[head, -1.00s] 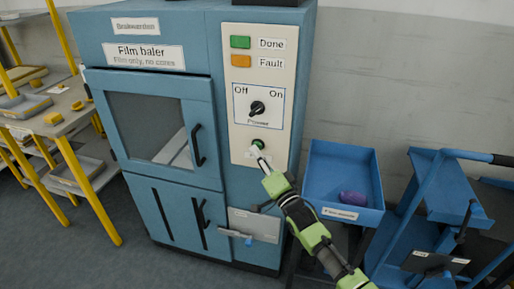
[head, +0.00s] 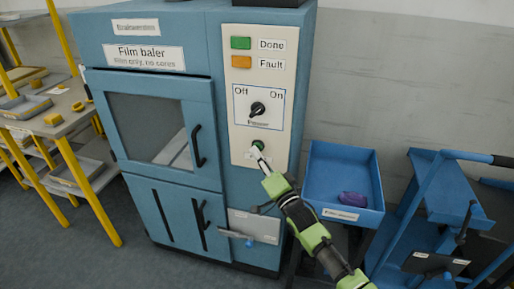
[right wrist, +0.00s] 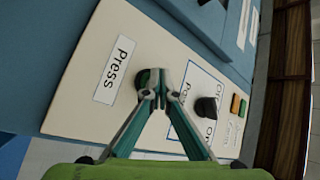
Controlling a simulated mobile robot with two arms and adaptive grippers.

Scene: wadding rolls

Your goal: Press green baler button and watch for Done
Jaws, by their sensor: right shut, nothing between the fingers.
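The blue film baler (head: 170,185) stands with its doors shut. Its cream control panel (head: 275,100) carries a green Done lamp (head: 241,43), an orange Fault lamp (head: 241,62) and a black power knob (head: 257,109). I cannot tell whether either lamp is lit. The green button (head: 258,143) is low on the panel; in the right wrist view it (right wrist: 143,77) is partly hidden by my fingertips. My right gripper (head: 257,153) is shut and empty, its tips at the button; the right wrist view (right wrist: 155,88) shows them against or very near it. My left gripper is out of view.
A blue bin (head: 346,165) with a purple piece (head: 354,199) stands right of the baler, beside a blue cart (head: 450,195). A yellow-legged table (head: 60,118) with trays stands at the left. Grey floor (head: 110,265) is clear in front.

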